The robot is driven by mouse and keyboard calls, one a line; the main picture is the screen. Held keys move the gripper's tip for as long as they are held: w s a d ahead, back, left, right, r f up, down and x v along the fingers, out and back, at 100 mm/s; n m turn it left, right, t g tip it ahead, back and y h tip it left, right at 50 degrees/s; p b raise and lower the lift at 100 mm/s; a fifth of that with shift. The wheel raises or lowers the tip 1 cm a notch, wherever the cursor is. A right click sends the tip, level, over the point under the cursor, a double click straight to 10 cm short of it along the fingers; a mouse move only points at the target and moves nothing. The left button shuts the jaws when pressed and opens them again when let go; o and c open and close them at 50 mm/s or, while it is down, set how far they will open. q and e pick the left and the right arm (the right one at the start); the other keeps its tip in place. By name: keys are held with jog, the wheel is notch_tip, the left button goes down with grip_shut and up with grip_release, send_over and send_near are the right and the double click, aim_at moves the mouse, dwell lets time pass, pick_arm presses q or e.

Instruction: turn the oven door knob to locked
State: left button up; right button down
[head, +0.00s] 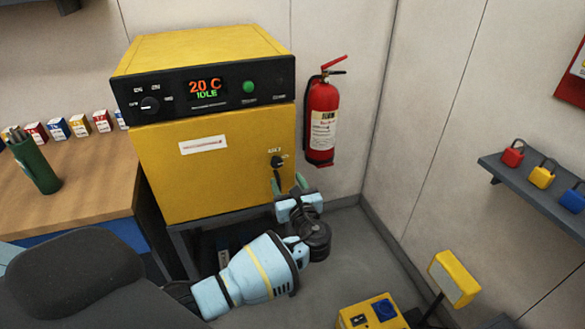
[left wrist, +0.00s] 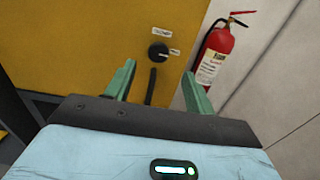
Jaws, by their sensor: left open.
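The yellow oven (head: 215,165) stands on a dark stand, its door facing me. The small black door knob (head: 277,161) is at the door's right side with a small label above it. In the left wrist view the knob (left wrist: 158,52) has a light pointer mark towards the right, beside a small label. A dark vertical handle (left wrist: 151,86) is below it. My left gripper (head: 289,184) is open just below and in front of the knob. In the left wrist view its green fingers (left wrist: 159,72) are apart, with the knob beyond them, not between them. My right gripper is not in view.
A red fire extinguisher (head: 321,121) hangs on the wall right of the oven. A wooden bench (head: 90,190) with a green cup (head: 34,165) and small boxes is at left. A shelf (head: 535,190) with padlocks is at right. A yellow box (head: 372,312) stands at the bottom.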

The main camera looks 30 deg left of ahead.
aim_at(277, 163)
pick_arm(q)
jog(key=x, duration=0.7)
jog(key=shift+w+a+b, duration=0.2)
jog(key=shift+a+b, duration=0.15)
jog(key=shift+b, duration=0.05)
jog(key=c, duration=0.9)
